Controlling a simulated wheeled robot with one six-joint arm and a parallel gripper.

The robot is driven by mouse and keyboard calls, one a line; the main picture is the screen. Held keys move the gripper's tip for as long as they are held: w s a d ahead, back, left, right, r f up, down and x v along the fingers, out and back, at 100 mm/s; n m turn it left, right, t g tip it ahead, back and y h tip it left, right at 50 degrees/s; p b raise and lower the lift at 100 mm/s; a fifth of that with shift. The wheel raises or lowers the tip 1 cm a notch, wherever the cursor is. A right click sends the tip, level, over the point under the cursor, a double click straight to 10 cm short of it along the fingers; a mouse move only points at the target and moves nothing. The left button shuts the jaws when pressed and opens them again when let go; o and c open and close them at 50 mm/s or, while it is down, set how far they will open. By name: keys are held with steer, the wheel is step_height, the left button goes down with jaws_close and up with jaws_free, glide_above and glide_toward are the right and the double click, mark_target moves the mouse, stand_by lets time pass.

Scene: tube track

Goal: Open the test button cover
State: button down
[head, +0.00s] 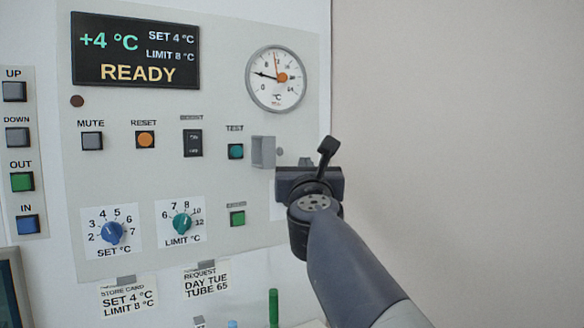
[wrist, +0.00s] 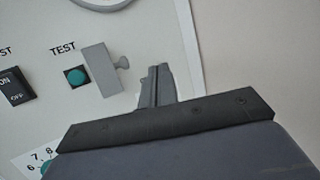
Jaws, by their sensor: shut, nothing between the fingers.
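The test button cover (head: 263,152) is a small grey flap at the right side of the teal test button (head: 236,151). It stands swung aside, and the button is uncovered. The wrist view also shows the cover (wrist: 100,69) and the bare button (wrist: 76,77), with a small grey knob just right of the cover. My gripper (head: 305,162) is to the right of the cover and slightly below it. In the wrist view its fingers (wrist: 157,84) are together, empty and apart from the cover.
The white panel has a round gauge (head: 276,79) above, a black switch (head: 193,143) to the left, and a green button (head: 237,218) and a limit dial (head: 181,224) below. The plain wall (head: 460,120) to the right is clear.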

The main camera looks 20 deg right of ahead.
steer(key=s, duration=0.2)
steer(key=n+g+y+p, duration=0.5)
steer(key=n+y+p, duration=0.6)
steer(key=n, duration=1.2)
glide_toward(282, 151)
steer(key=w+p, duration=0.1)
steer(key=w, duration=0.1)
steer(key=w+a+h+p, duration=0.1)
steer(key=w+p, duration=0.1)
steer(key=w+a+f+h+p, duration=0.1)
steer(key=w+p, duration=0.1)
steer(key=shift+w+a, duration=0.15)
steer(key=shift+a, duration=0.05)
steer(key=shift+f, duration=0.1)
